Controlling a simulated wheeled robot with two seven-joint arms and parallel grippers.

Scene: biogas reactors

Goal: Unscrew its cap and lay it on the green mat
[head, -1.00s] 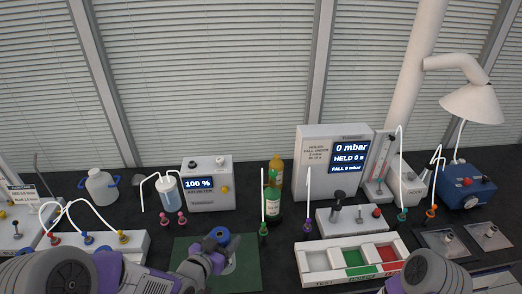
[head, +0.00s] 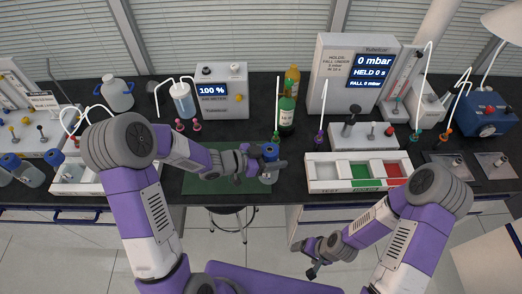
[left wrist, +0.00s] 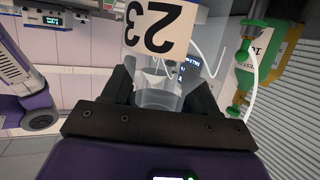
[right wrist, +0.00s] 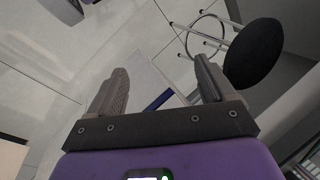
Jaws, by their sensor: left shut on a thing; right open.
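A clear bottle (head: 268,177) with a blue cap (head: 270,151) is upright over the right part of the green mat (head: 205,186). The cap sits on its top. My left gripper (head: 260,168) is shut on the bottle's body below the cap. In the left wrist view the clear bottle (left wrist: 158,98), with a label reading 23, is between the fingers (left wrist: 165,90). I cannot tell whether its base touches the mat. My right gripper (head: 316,257) is open and empty, low in front of the bench; its spread fingers (right wrist: 155,88) show in the right wrist view.
Other blue-capped bottles (head: 27,172) stand at the left. A green bottle (head: 286,117) stands behind the mat. A three-section tray (head: 322,171) is right of it. A stool (right wrist: 254,53) is below the bench. The mat's left part is clear.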

